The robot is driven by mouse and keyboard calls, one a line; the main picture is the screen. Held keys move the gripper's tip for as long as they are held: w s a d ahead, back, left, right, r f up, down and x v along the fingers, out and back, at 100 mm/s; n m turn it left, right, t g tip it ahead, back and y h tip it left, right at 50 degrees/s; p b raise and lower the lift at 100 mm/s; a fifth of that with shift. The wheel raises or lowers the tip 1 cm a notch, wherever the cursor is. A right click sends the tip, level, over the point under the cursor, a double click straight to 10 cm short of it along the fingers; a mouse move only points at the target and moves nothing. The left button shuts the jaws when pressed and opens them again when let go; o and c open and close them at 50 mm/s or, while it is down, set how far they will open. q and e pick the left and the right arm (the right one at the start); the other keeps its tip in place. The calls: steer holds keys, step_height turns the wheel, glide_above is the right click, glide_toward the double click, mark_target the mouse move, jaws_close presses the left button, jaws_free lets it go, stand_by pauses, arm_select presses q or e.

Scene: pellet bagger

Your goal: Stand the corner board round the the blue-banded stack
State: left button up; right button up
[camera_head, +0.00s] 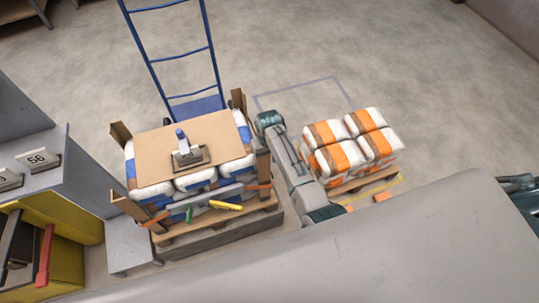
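The blue-banded stack (152,190) of white bags stands on a wooden pallet (215,227) at centre left, with a brown cardboard sheet (150,145) on top. Brown corner boards stand upright at its corners: back left (120,132), front left (130,207), back right (238,98) and front right (263,166). My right arm reaches along the stack's right side. My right gripper (259,146) is close to the front-right board; its fingers are small and partly hidden, so I cannot tell whether it grips the board. My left gripper is not in view.
An orange-banded stack (340,152) stands on a pallet to the right. A blue hand truck (182,55) is behind. Grey cabinets (60,185) and a yellow bin (75,250) are left. Open floor lies behind.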

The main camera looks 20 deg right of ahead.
steer(key=r, duration=0.3)
steer(key=r+b, duration=0.1)
steer(key=r, duration=0.5)
steer(key=shift+s+a+r, duration=0.1)
steer(key=shift+a, duration=0.15)
steer(key=shift+d+r, duration=0.25)
steer(key=shift+r, duration=0.6)
